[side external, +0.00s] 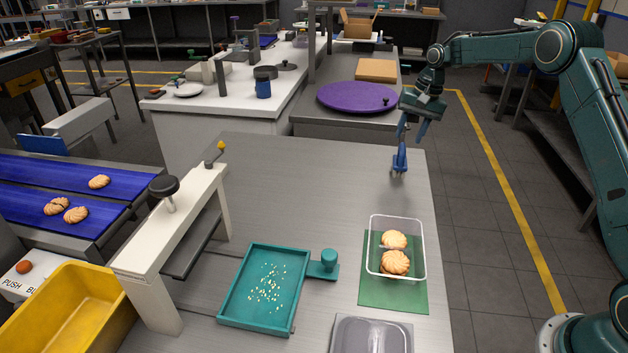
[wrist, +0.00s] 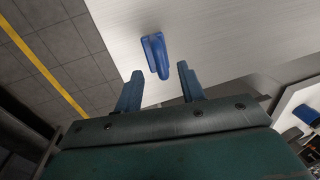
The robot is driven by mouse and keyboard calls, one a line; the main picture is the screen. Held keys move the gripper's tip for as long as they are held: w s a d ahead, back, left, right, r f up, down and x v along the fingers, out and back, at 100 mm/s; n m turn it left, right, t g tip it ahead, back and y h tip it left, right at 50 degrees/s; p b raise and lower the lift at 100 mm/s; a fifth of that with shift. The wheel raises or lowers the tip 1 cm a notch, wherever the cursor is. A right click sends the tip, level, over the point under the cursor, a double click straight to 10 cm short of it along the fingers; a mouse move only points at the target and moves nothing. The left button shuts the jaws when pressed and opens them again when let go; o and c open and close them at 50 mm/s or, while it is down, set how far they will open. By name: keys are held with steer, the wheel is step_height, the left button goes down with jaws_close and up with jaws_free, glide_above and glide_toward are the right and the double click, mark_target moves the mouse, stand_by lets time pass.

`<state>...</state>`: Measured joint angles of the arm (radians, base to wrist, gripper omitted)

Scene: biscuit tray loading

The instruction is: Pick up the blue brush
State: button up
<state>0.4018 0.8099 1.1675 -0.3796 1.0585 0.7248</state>
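In the wrist view my gripper (wrist: 160,72) is open with nothing held. I cannot tell whether the fingertips touch the brush's top.
A teal tray (side external: 225,297) with crumbs and a clear box (side external: 425,252) with two biscuits on a green mat (side external: 395,296) lie nearer the front. A cream frame (side external: 160,235) stands at left. The table (side external: 310,185) between is clear.

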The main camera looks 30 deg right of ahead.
mark_target(404, 147)
steer(key=shift+a+f, duration=0.1)
steer(key=shift+f, duration=0.35)
steer(key=shift+w+a+f, duration=0.15)
steer(key=shift+f, duration=0.7)
steer(key=shift+w+a+f, duration=0.1)
steer(key=shift+a+f, duration=0.05)
steer(key=shift+f, duration=0.65)
steer(key=shift+w+a+f, duration=0.15)
steer(key=shift+f, duration=0.7)
jaws_close()
